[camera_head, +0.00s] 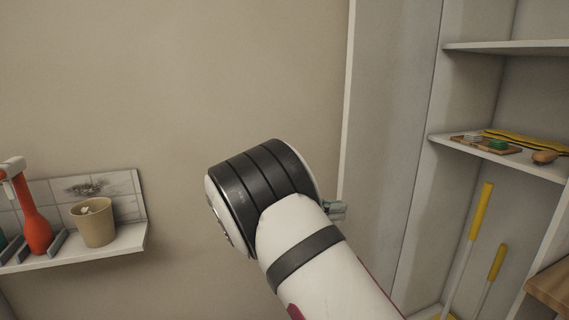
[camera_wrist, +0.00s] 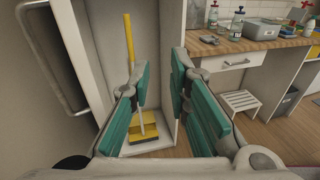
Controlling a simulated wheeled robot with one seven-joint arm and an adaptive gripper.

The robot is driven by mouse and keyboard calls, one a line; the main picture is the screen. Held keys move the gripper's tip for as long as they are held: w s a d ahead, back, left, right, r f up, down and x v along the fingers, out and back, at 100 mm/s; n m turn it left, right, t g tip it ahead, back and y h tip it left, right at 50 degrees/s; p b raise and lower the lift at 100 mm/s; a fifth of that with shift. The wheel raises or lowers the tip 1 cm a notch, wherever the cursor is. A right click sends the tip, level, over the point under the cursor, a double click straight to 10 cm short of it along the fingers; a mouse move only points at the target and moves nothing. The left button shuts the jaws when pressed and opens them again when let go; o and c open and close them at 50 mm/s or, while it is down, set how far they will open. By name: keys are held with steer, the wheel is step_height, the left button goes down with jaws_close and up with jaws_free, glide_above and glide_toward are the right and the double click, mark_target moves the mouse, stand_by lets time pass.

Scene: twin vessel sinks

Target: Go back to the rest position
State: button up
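My gripper (camera_wrist: 160,92) shows in the wrist view with its two green-padded fingers spread apart and nothing between them. Beyond the fingers is an open tall cabinet with a yellow-handled broom (camera_wrist: 130,50) and a yellow dustpan (camera_wrist: 143,130) at its bottom. In the head view my arm rises across the lower middle in front of the bare wall. My gripper is mostly hidden there behind the arm's wrist end, with only a small grey part showing at its right.
In the head view, a wall shelf (camera_head: 110,245) at left holds a beige cup (camera_head: 93,222) and a red bottle (camera_head: 36,228). Open cabinet shelves (camera_head: 545,168) stand at right. The wrist view shows a wooden counter (camera_wrist: 235,45) with bottles and a grey basin (camera_wrist: 240,28), and a white step stool (camera_wrist: 240,103).

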steer(key=s+d+r+m+g+y+p, duration=0.2)
steer(key=s+d+r+m+y, duration=0.3)
steer(key=s, duration=0.4)
steer(key=s+d+r+m+g+y+p, duration=0.1)
steer(key=s+d+r+m+y, duration=0.25)
steer(key=s+d, duration=0.4)
steer(key=s+a+r+m+t+y+p, duration=0.1)
steer(key=s+m+y, duration=0.3)
steer(key=s, duration=0.8)
steer(key=s+a+r+m+t+y+p, duration=0.1)
steer(key=s+m, duration=0.5)
steer(key=s, duration=0.6)
steer(key=a+t+y+p, duration=0.1)
steer(key=a+t+y, duration=0.1)
steer(key=t+y, duration=0.1)
steer(key=shift+s+a+r+y+p, duration=0.25)
steer(key=shift+s+a+y+p, duration=0.05)
steer(key=shift+s+a+y, duration=0.1)
